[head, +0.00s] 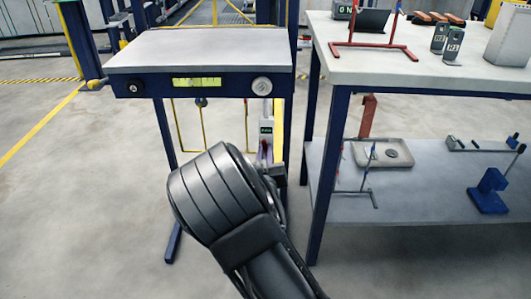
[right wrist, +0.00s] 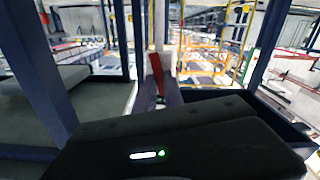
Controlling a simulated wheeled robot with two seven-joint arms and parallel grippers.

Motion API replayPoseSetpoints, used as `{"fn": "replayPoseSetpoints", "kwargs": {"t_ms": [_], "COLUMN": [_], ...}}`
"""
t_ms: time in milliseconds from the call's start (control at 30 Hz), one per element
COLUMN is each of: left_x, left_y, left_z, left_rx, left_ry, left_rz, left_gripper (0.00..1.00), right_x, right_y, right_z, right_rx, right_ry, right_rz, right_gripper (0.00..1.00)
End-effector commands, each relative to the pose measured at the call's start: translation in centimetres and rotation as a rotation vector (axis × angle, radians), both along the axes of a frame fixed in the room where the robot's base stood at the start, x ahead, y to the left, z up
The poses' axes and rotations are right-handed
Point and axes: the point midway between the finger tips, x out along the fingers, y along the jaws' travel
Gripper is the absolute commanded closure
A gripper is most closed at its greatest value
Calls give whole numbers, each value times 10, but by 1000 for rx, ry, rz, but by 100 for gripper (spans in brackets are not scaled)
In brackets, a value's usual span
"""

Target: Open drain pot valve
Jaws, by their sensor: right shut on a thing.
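My right gripper (head: 274,172) is at the lower right of the small workstation, mostly hidden behind my black wrist. A red handle (head: 264,150), which looks like the drain pot valve's lever, shows just above it, under a small white box with a green display (head: 266,130). In the right wrist view the red handle (right wrist: 158,75) stands upright just beyond the black gripper body. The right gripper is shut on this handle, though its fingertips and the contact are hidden. My left gripper is not in view.
The small workstation (head: 200,52) has a lit panel and dark blue legs. A larger white table (head: 440,70) with a lower shelf (head: 420,208) stands close on the right, its blue leg (head: 325,180) beside my gripper. The floor at left is clear.

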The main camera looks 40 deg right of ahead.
Motion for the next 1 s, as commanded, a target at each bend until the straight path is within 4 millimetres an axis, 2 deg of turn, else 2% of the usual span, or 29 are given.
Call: {"fn": "replayPoseSetpoints", "kwargs": {"t_ms": [233, 500, 767, 800, 1000], "left_x": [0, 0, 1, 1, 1], "left_y": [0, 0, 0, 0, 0], "left_z": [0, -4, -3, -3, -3], "left_rx": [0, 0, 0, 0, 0], "left_ry": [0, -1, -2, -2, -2], "left_rz": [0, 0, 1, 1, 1], "left_gripper": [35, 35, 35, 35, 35], "right_x": [0, -2, -1, -1, -1], "right_y": [-1, -2, -1, -1, -1], "right_z": [0, -1, -1, -1, -1], "right_rx": [20, 197, 209, 209, 207], "right_ry": [-13, -147, -156, -156, -155], "right_rz": [-1, -2, 1, 1, 1], "right_gripper": [100, 100, 100, 86, 70]}}
